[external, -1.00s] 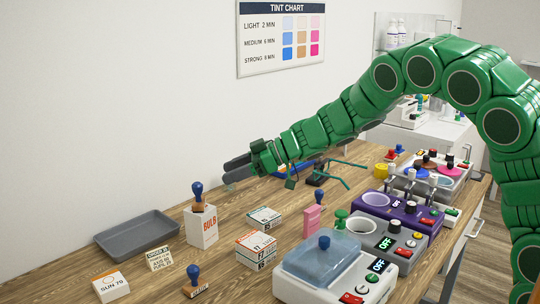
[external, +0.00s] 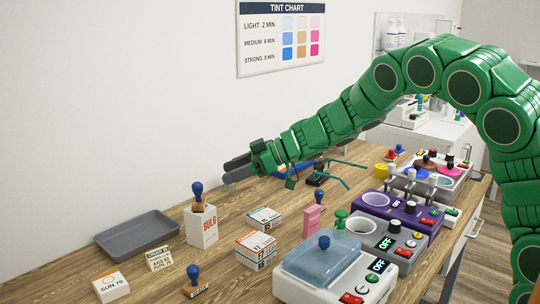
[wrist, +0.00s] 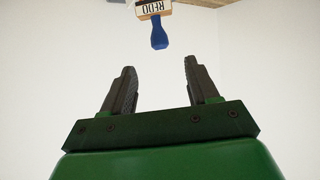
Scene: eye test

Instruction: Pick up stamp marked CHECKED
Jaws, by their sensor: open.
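A stamp with a blue handle (external: 194,275) stands on the table at the front left; its label is too small to read. Another blue-handled stamp (external: 198,192) stands on top of the white BULB box. In the wrist view, a blue-handled stamp (wrist: 159,36) marked REDO shows upside down at the top edge, beyond the fingertips. I cannot make out the word CHECKED on any stamp. My gripper (external: 228,169) is open and empty, above the table near the wall, behind and right of the BULB box. Its two dark fingers (wrist: 159,75) are apart in the wrist view.
A grey tray (external: 107,239) lies at the left. The BULB box (external: 201,230), small label boxes (external: 256,250) and a SUN 70 box (external: 110,286) stand around the stamps. A clear-lidded warmer (external: 316,263) and a purple unit (external: 376,212) line the right side.

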